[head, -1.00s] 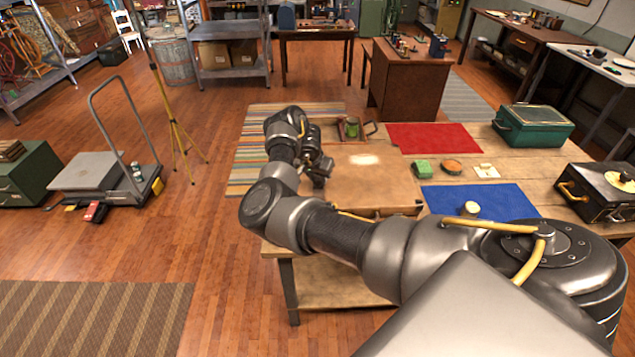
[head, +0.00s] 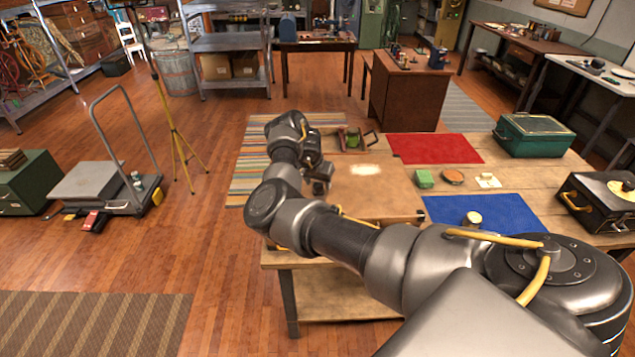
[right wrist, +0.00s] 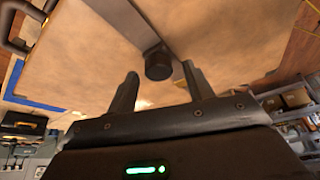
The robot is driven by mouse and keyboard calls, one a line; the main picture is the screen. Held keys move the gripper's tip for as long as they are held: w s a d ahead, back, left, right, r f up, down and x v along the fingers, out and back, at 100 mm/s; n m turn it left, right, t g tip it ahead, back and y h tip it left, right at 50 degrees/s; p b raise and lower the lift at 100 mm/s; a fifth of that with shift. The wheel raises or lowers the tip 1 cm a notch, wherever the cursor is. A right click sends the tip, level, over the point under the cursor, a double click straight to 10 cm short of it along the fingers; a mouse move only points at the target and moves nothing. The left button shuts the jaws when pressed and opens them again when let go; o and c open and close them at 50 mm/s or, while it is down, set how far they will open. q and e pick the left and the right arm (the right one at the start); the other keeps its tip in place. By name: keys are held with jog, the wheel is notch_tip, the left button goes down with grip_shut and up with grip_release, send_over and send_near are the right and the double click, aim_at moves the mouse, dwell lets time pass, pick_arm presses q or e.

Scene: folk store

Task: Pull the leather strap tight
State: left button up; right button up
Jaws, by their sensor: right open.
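A flat light-brown case or board (head: 378,192) lies on the wooden worktable. In the right wrist view its tan surface (right wrist: 85,60) fills much of the picture. In the head view my right gripper (head: 320,178) is small and dark over the case's left side. My left gripper is out of view.
Open floor lies left of the table.

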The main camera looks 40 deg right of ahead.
jog(key=v, duration=1)
jog(key=shift+r, duration=0.2)
dwell(0.3)
